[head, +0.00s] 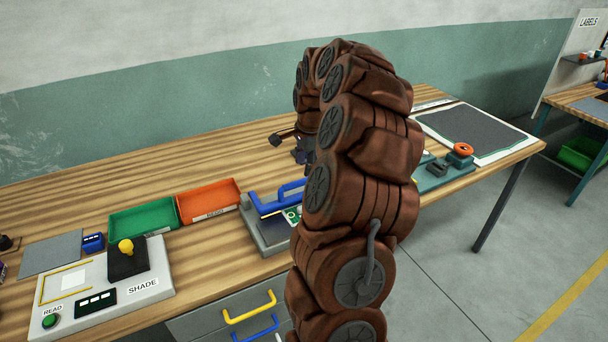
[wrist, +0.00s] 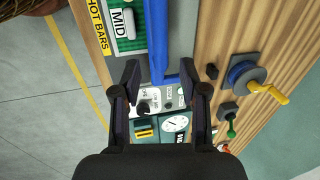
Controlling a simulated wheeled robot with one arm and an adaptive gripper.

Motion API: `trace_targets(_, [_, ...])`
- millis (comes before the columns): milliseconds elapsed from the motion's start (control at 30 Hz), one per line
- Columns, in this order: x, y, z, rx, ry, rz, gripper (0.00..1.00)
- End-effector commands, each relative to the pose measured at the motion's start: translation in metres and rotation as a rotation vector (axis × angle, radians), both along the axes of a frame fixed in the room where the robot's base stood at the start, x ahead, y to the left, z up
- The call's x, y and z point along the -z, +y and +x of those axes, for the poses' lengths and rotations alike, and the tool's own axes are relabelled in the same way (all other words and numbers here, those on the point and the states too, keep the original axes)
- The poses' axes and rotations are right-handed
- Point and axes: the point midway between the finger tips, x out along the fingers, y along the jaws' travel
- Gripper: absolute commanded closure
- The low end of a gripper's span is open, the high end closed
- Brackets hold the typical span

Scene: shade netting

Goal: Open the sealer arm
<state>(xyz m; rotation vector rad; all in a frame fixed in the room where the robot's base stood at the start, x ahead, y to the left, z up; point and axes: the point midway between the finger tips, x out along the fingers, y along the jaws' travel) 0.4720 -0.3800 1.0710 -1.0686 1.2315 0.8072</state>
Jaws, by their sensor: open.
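The sealer (head: 262,232) is a grey machine on the bench, partly hidden behind my brown arm. Its blue sealer arm (head: 270,206) lies low and lengthwise over the grey base. In the wrist view the blue arm (wrist: 156,40) runs down from the top edge, beside a green panel marked MID and a HOT BARS label. My gripper (wrist: 168,84) is open and empty, its dark fingertips on either side of the blue arm's near end. I cannot tell the height gap between them. In the head view my arm hides most of the gripper.
A green tray (head: 143,219) and a red REDO tray (head: 208,201) stand left of the sealer. The SHADE reader (head: 105,288) is at the front left. A blue disc with a yellow crank (wrist: 250,80) sits right of the gripper. Bare bench lies behind the trays.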

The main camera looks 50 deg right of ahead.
Motion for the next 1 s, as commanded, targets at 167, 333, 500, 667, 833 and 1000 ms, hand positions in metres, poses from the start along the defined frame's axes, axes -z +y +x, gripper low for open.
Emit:
trace_targets(167, [-0.013, 0.013, 0.000, -0.038, 0.001, 0.001, 0.57])
trace_targets(333, [-0.016, 0.034, 0.002, -0.116, 0.008, 0.001, 0.57])
trace_targets(500, [-0.019, 0.060, 0.003, -0.207, 0.015, 0.000, 0.57])
trace_targets(667, [-0.022, 0.086, 0.002, -0.301, 0.026, -0.003, 0.57])
trace_targets(833, [-0.024, 0.112, -0.001, -0.399, 0.036, -0.004, 0.57])
trace_targets(1000, [-0.026, 0.139, -0.007, -0.498, 0.046, -0.007, 0.57])
